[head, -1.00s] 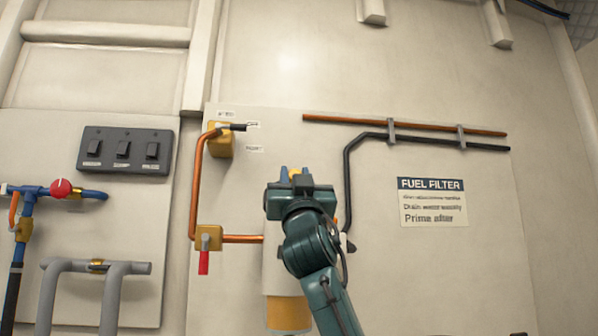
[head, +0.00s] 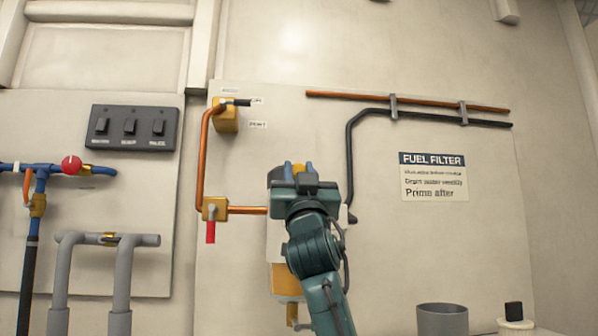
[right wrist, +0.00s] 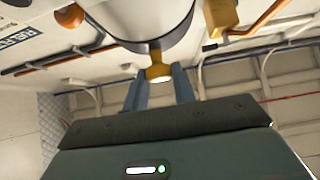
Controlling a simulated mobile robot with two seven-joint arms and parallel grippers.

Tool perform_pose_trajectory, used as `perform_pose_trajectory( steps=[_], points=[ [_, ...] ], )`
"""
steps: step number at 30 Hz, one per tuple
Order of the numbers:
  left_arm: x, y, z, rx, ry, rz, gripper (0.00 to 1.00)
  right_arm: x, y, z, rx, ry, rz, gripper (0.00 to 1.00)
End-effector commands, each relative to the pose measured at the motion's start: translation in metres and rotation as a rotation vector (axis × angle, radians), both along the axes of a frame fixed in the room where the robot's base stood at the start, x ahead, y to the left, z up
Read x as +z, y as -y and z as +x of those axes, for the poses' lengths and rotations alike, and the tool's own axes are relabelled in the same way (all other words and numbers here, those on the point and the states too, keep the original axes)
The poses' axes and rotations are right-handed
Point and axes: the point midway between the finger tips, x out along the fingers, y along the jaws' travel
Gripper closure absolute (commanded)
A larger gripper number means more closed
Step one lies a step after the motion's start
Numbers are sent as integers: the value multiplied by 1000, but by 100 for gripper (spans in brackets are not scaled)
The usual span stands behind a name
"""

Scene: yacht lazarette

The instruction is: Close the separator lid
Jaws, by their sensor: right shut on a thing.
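The separator stands in the middle of the head view, with a white body (head: 273,243) and an amber bowl (head: 286,280) below. A dark round part, apparently the lid (head: 274,177), shows at its top, mostly behind my right gripper (head: 299,168). The right gripper is shut on a yellow knob (right wrist: 158,69), with one blue finger on each side of it. In the right wrist view the knob joins a rounded body with a dark rim (right wrist: 160,42). Whether the lid sits flush is hidden by my arm. My left gripper is not in view.
A copper pipe with a red-handled valve (head: 210,230) runs to the separator's left side. A black hose (head: 350,150) passes close on its right. A grey cup (head: 442,319) and a black-capped container (head: 514,318) stand at the lower right.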

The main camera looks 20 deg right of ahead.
Motion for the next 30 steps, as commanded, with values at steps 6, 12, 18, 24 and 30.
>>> perform_pose_trajectory(
  steps=[6, 12, 18, 24, 30],
  points=[
    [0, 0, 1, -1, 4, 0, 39, -10, 0, 7, -1, -25, 5, 69],
    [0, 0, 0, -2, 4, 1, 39, -7, 0, 5, 0, -16, 3, 52],
    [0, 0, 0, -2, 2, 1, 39, -6, 0, 4, 0, -13, 2, 52],
    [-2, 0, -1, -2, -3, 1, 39, -14, -3, -4, 2, -10, 2, 52],
    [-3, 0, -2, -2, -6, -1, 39, -41, -10, -28, 2, -13, 3, 52]
  ],
)
